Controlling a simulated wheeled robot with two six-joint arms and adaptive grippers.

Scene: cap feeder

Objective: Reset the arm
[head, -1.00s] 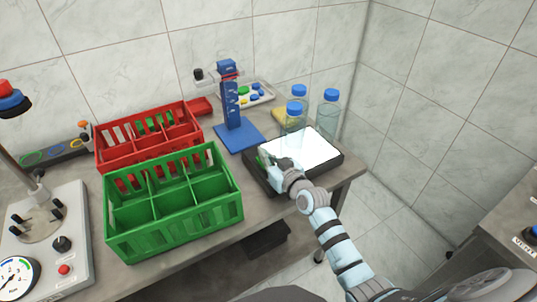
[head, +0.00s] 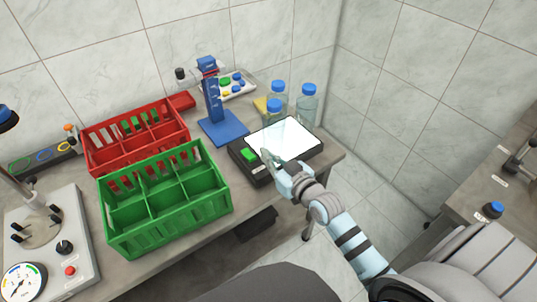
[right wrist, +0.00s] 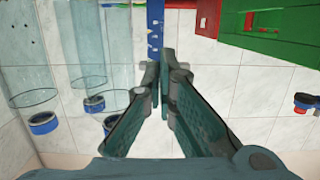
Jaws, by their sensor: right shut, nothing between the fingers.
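My right gripper (head: 268,160) is shut and empty. In the head view it is over the front edge of a black device with a bright white panel (head: 284,138). A green button (head: 250,155) on the device shows just left of the fingertips. In the right wrist view the two fingers of the right gripper (right wrist: 163,60) meet at their tips with nothing between them. I cannot tell whether the fingers touch the device. My left gripper is not in view.
A green crate (head: 128,212) and a red crate (head: 108,158) stand left of the device. A blue stand (head: 213,105) is behind it, with blue-capped bottles (head: 308,104) at the back right. A gauge machine (head: 62,255) is at far left. Floor between the benches is free.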

